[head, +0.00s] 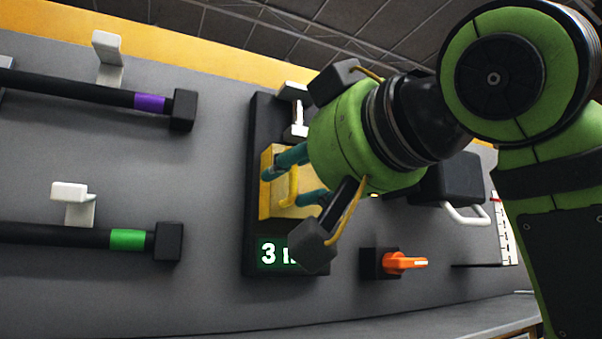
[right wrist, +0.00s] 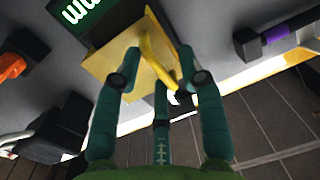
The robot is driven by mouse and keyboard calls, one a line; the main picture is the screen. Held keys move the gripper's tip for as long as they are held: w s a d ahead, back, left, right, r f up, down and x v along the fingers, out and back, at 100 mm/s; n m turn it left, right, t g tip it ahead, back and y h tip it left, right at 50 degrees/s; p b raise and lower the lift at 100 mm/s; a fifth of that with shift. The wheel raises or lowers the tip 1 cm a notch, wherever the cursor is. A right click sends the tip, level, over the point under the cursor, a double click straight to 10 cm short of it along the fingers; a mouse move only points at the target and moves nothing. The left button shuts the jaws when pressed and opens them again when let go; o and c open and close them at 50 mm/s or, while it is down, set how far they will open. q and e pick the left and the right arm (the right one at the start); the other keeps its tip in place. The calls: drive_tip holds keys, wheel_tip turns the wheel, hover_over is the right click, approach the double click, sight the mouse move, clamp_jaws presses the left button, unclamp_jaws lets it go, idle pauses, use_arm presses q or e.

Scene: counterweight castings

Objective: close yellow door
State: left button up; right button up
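The yellow door (head: 270,203) is a small square panel on a tall black housing on the grey wall, with a yellow bar handle (head: 292,187) on its face. In the right wrist view the door (right wrist: 108,68) fills the upper middle, and its handle (right wrist: 152,48) runs down between the fingers. My right gripper (head: 284,180) is at the door, its teal fingers spread on both sides of the handle. In the wrist view the gripper (right wrist: 155,72) looks open, with gaps beside the handle. I cannot tell whether any finger touches it, or how far the door stands open. My left gripper is out of view.
A green-lit display (head: 268,252) sits below the door. An orange knob (head: 402,262) is at its right, and a black box with a white handle (head: 464,214) is further right. Black bars with purple (head: 150,103) and green bands (head: 128,240) lie left, beside white hooks (head: 107,58).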

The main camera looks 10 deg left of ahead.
drive_tip(key=v, duration=1.1)
drive_tip(key=shift+d, duration=0.15)
drive_tip(key=shift+s+r, duration=0.15)
drive_tip(key=shift+s, duration=0.05)
drive_tip(key=shift+w, duration=0.1)
